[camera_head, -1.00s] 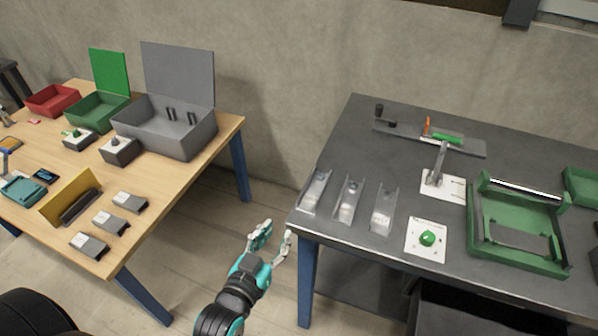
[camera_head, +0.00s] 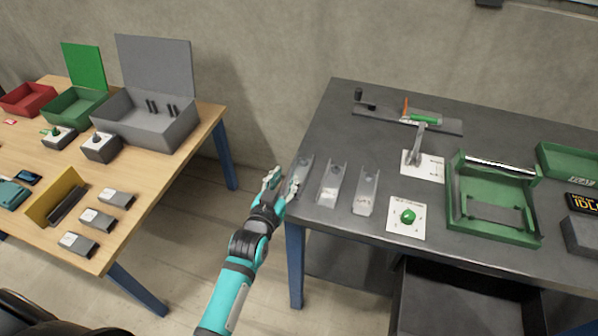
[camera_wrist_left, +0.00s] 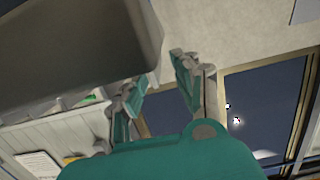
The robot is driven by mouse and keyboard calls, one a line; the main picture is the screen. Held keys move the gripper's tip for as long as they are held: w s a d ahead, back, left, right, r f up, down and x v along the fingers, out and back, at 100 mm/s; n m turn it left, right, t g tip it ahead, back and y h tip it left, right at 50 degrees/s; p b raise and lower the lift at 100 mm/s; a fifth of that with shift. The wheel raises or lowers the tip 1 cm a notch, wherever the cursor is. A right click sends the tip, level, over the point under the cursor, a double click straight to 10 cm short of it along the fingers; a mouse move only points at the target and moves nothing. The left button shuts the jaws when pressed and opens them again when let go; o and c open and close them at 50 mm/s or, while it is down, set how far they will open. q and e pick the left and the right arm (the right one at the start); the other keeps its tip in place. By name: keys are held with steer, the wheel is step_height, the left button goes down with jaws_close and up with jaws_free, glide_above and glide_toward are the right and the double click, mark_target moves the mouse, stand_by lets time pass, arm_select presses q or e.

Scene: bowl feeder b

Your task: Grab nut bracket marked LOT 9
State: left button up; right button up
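Three metal channel-shaped brackets stand in a row at the left end of the dark table: the left one (camera_head: 303,171), the middle one (camera_head: 331,185) and the right one (camera_head: 366,193). Their markings are too small to read, so I cannot tell which is LOT 9. My left gripper (camera_head: 283,178) is open and seems empty, at the table's left edge beside the left bracket. One finger overlaps that bracket's lower part in the head view; contact is unclear. The wrist view shows the two fingers (camera_wrist_left: 158,80) spread apart. My right gripper is out of view.
The dark table (camera_head: 460,120) holds a green-button panel (camera_head: 408,217), a lever fixture (camera_head: 416,148) and a green tray (camera_head: 497,240). A wooden table (camera_head: 150,185) with bins and small grey blocks stands left, across a floor gap. A dark slab (camera_wrist_left: 75,60) fills the wrist view's upper left.

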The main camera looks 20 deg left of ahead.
mark_target(298, 174)
arm_select(q)
steer(key=shift+w+f, duration=0.15)
steer(key=shift+w, duration=0.6)
steer(key=shift+w+f, duration=0.1)
steer(key=shift+w, duration=0.6)
jaws_close()
